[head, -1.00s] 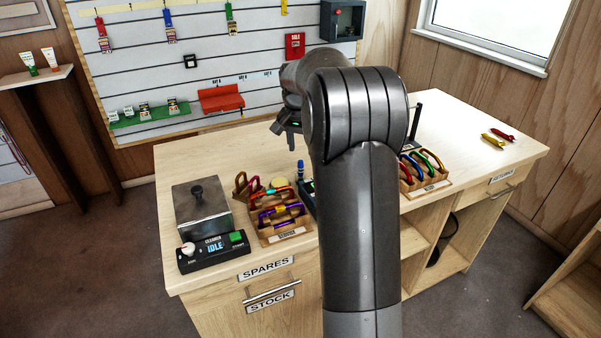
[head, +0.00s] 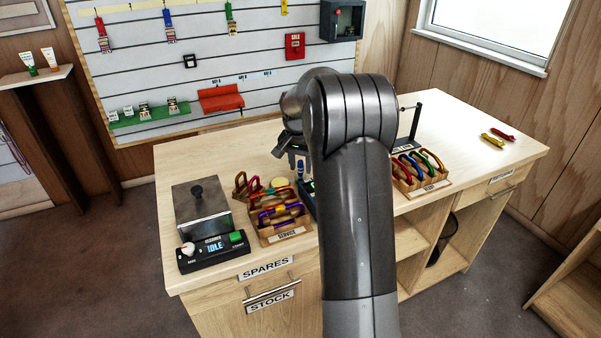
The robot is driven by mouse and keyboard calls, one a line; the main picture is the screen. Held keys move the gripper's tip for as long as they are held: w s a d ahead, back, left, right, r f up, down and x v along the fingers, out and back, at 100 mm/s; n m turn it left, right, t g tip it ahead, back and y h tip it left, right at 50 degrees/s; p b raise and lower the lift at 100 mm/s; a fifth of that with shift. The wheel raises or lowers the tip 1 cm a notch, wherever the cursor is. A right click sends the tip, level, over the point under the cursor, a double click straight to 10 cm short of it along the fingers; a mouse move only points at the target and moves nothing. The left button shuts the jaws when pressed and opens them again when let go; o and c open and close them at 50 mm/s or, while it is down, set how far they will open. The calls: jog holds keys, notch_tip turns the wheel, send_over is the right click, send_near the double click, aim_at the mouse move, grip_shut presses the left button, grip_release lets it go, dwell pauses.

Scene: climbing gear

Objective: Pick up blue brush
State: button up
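A small upright blue item (head: 301,168), which looks like the blue brush, stands on the workbench just right of the service tray. Its lower part meets a dark object partly hidden by my arm. My gripper (head: 297,158) points down at the top of this blue item, close to it or around it. The view is too small to tell whether the fingers touch it, or whether they are open or shut.
The wooden service tray (head: 283,239) with several carabiners is left of my gripper. A cleaner box (head: 212,251) reading IDLE stands farther left. A rack (head: 428,190) of coloured carabiners is right of my arm. The bench's back left is clear.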

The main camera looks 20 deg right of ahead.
grip_shut()
jog(key=shift+r, duration=0.1)
jog(key=shift+r, duration=0.55)
jog(key=s+d+r, duration=0.8)
jog(key=r, duration=0.1)
jog(key=shift+s+r, duration=0.2)
jog(key=shift+r, duration=0.2)
